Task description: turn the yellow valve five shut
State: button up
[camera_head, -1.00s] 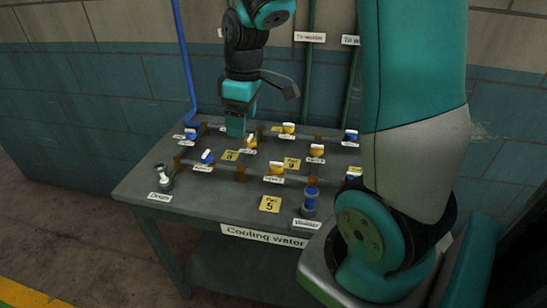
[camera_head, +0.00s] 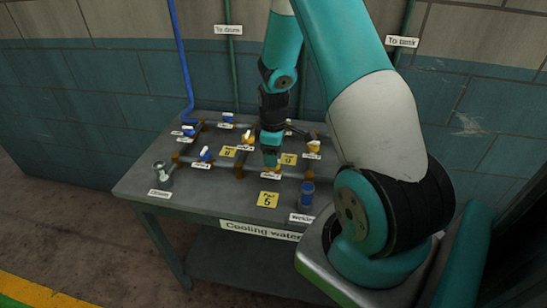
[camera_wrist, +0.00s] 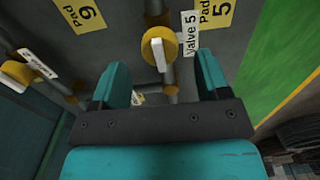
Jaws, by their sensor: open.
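Yellow valve five (camera_wrist: 158,48) shows in the wrist view as a round yellow body with a white bar handle, beside its "Valve 5" label (camera_wrist: 190,35). The handle lies roughly along the grey pipe (camera_wrist: 153,8). My gripper (camera_wrist: 161,70) is open, with its fingers on either side of the valve's line. The valve appears just beyond the fingertips, and I cannot tell whether they touch it. In the head view my gripper (camera_head: 270,160) is low over the front pipe, above the valve's small label (camera_head: 270,176), and hides the valve itself.
Another yellow valve (camera_wrist: 15,73) is left in the wrist view. On the table (camera_head: 215,200) several blue and yellow valves sit along pipes. The Pad 5 plate (camera_head: 268,199) lies in front, with a blue-topped cylinder (camera_head: 307,195) to its right. The drain fitting (camera_head: 160,172) stands at left.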

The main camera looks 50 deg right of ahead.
jog(key=shift+f, duration=1.55)
jog(key=shift+c, duration=0.2)
jog(key=c, duration=0.9)
